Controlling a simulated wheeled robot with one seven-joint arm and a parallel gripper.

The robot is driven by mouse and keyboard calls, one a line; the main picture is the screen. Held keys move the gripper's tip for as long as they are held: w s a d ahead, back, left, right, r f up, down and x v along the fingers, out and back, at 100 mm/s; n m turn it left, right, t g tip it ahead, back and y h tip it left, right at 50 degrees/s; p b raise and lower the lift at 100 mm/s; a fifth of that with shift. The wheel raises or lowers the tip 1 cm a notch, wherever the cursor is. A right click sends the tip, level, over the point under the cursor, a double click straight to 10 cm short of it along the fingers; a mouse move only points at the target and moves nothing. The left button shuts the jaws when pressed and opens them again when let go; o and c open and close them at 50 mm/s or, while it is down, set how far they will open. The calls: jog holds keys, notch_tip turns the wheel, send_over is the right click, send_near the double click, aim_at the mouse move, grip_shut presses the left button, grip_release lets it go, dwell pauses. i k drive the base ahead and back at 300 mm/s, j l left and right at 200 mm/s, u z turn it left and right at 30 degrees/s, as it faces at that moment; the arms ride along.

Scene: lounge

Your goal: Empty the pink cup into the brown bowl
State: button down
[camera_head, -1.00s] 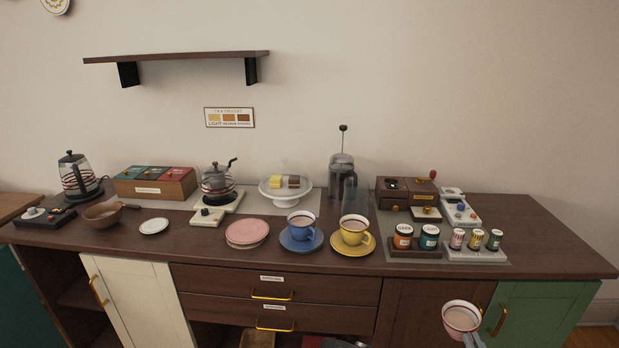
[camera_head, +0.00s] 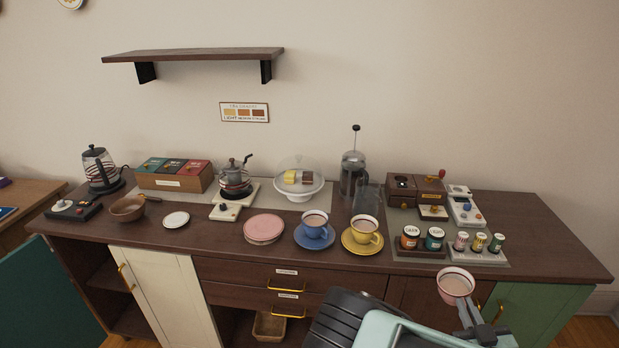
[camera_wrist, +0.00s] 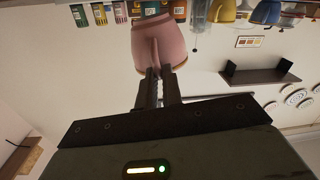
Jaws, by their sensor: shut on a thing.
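The pink cup (camera_head: 455,285) is upright in front of the counter's right part, with a pale brown liquid inside. My gripper (camera_head: 472,316) is shut on its handle. In the wrist view the cup (camera_wrist: 161,40) appears upside down, with the jaws (camera_wrist: 158,88) closed on its handle.
A blue cup (camera_head: 314,222) and a yellow cup (camera_head: 364,227) stand on saucers near the front edge. Pink plates (camera_head: 264,229), a small white plate (camera_head: 176,220) and a coffee pot (camera_head: 235,178) stand between them and the bowl. A wall shelf (camera_head: 193,54) hangs above.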

aim_at(128, 210)
jog(key=i+j+u, duration=0.25)
jog(key=u, duration=0.2)
jog(key=i+j+u, duration=0.25)
jog(key=u, duration=0.25)
jog(key=i+u, duration=0.45)
jog(key=k+j, duration=0.05)
jog(key=k, duration=0.05)
